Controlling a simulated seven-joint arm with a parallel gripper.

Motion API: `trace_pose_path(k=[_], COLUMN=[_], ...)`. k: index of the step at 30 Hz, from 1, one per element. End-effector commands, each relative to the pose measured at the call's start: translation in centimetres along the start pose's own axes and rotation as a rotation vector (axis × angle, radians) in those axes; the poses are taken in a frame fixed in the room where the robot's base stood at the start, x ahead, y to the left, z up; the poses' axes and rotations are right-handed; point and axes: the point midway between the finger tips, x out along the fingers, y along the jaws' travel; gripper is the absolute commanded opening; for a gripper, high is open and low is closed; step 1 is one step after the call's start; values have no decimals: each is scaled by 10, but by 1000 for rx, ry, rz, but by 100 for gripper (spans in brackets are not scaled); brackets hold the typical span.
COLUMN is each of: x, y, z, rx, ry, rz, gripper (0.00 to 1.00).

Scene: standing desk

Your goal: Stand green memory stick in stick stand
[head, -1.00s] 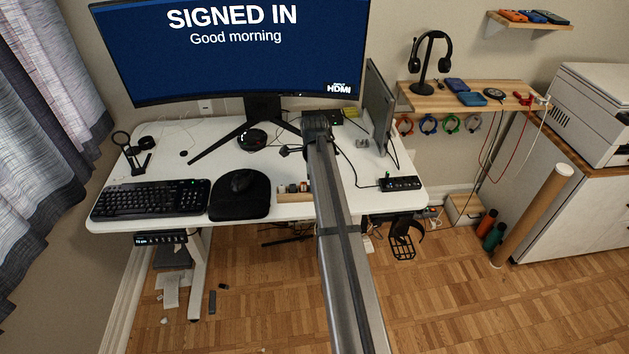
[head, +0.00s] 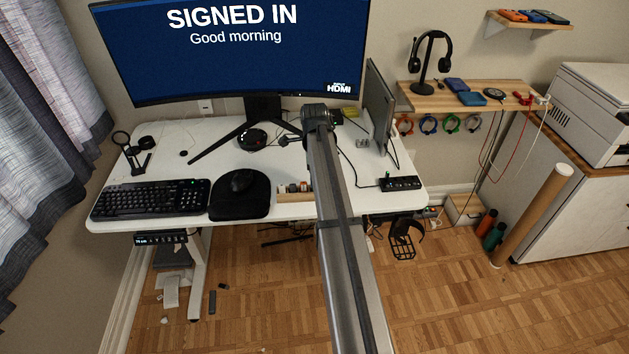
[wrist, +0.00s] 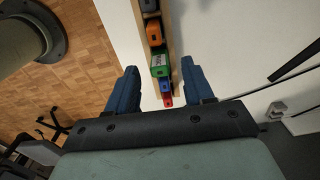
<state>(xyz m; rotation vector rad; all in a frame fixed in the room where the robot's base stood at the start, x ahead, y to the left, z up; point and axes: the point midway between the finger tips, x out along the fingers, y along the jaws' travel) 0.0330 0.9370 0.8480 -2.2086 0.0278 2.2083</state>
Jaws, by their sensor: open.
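In the wrist view, my gripper (wrist: 159,66) is open, with one blue finger on each side of a narrow wooden holder. A green stick (wrist: 160,69) with a pale label shows between the fingertips, at the holder. I cannot tell whether it stands in a slot or whether the fingers touch it. An orange stick (wrist: 153,31), a blue piece (wrist: 165,86) and a red piece (wrist: 168,100) are in line with it. In the head view, the wooden holder (head: 293,197) lies at the desk's front edge, partly behind my arm, which hides my gripper.
The white desk (head: 200,150) holds a keyboard (head: 150,198), a mouse on a black pad (head: 240,205), and a black power strip (head: 400,183). A large monitor (head: 230,50) stands at the back. The desk's left middle is mostly clear.

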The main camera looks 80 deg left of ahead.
Motion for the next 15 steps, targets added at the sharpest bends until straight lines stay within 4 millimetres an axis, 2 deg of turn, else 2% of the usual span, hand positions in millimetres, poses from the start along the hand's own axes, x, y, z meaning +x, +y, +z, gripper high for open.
trace_pose_path(k=[1,6,15], x=[-12,-46,-89], y=[-1,-1,-1], z=[0,0,0], rx=[0,0,0], ry=[0,0,0], rz=[-3,-2,-1], gripper=[52,52,52])
